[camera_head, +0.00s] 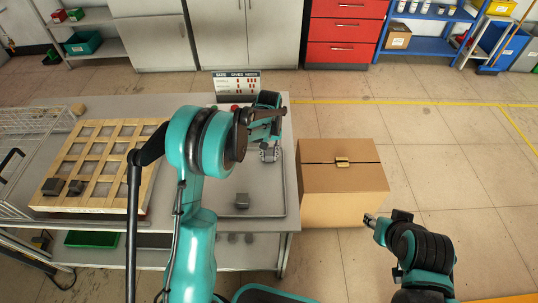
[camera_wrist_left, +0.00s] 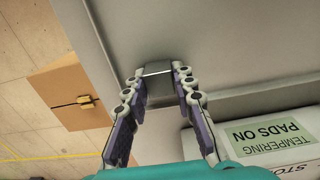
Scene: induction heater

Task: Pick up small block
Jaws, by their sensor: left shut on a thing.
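My left gripper (camera_head: 269,155) hangs over the metal tray (camera_head: 222,181) on the right part of the table, near the induction heater. In the left wrist view its two fingers (camera_wrist_left: 161,88) are closed on the sides of a small grey block (camera_wrist_left: 158,69). The fingers hide much of this block in the head view. Another dark grey block (camera_head: 241,201) lies on the tray nearer to me. Two more dark blocks (camera_head: 54,186) (camera_head: 75,187) sit on the wooden grid rack (camera_head: 101,157) at left. My right gripper (camera_head: 371,221) is at lower right, its fingers unclear.
A sign (camera_head: 237,84) and a red button (camera_head: 234,107) stand behind the tray. The heater's labelled housing (camera_wrist_left: 270,137) is close beside the left fingers in the wrist view. A cardboard box (camera_head: 342,185) stands right of the table. A wire basket (camera_head: 20,190) is at far left.

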